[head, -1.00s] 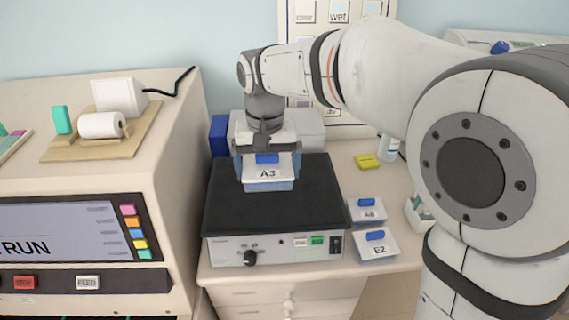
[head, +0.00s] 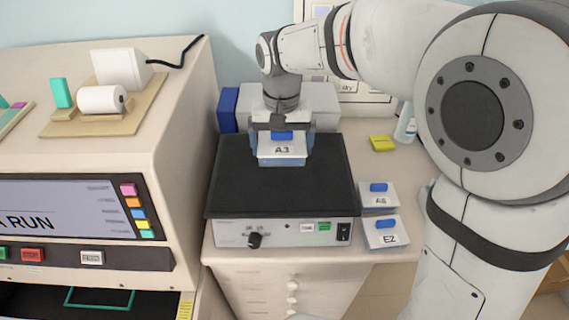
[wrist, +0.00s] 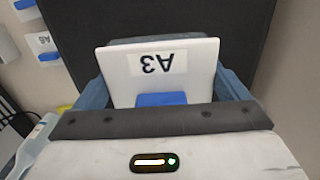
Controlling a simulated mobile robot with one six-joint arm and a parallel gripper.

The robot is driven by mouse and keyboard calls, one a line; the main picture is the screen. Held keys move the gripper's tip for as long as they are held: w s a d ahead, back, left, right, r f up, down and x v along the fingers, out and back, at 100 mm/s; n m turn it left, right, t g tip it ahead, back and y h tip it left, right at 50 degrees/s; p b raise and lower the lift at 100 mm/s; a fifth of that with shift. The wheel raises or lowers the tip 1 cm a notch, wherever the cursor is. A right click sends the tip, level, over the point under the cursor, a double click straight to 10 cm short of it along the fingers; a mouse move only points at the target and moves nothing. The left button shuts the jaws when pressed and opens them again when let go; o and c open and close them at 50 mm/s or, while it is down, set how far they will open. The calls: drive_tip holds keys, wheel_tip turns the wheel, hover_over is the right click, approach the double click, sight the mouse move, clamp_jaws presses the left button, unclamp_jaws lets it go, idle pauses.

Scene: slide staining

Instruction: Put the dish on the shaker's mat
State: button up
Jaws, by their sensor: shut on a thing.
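The dish labelled A3 (head: 282,150) has a white lid with a blue grip and a bluish clear body. My gripper (head: 282,142) is shut on it, with a finger on each side. The dish is over the back part of the shaker's black mat (head: 280,195); I cannot tell whether it touches the mat. In the wrist view the A3 dish (wrist: 160,70) sits between the blue-grey fingers, with the dark mat (wrist: 200,18) beyond it.
Dishes A8 (head: 379,196) and E2 (head: 386,233) stand right of the shaker (head: 283,232). A yellow item (head: 382,143) and a bottle (head: 405,125) are behind them. A large beige machine (head: 170,130) stands close on the left. The mat's front is clear.

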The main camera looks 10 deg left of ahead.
sight(282, 175)
wheel_tip(282, 175, down, 6)
drive_tip(key=shift+f+p, duration=0.25)
drive_tip(key=shift+p, duration=0.15)
drive_tip(key=shift+f, duration=0.1)
drive_tip(key=o, duration=0.6)
drive_tip(key=shift+f, duration=0.1)
drive_tip(key=shift+o, duration=0.7)
drive_tip(key=shift+r, duration=0.45)
wheel_tip(282, 175, up, 12)
drive_tip(key=shift+f+b, duration=0.2)
drive_tip(key=shift+b, duration=0.35)
drive_tip(key=s+d+m+t, duration=0.1)
drive_tip(key=s+d, duration=0.2)
drive_tip(key=d, duration=1.2)
drive_tip(key=s+d+f+m+t, duration=0.1)
drive_tip(key=s+d+f, duration=0.3)
drive_tip(key=s+d, duration=0.6)
drive_tip(key=shift+s+d+f+m+t, duration=0.15)
drive_tip(key=shift+d+f+m+t, duration=0.25)
drive_tip(key=shift+d+t, duration=0.55)
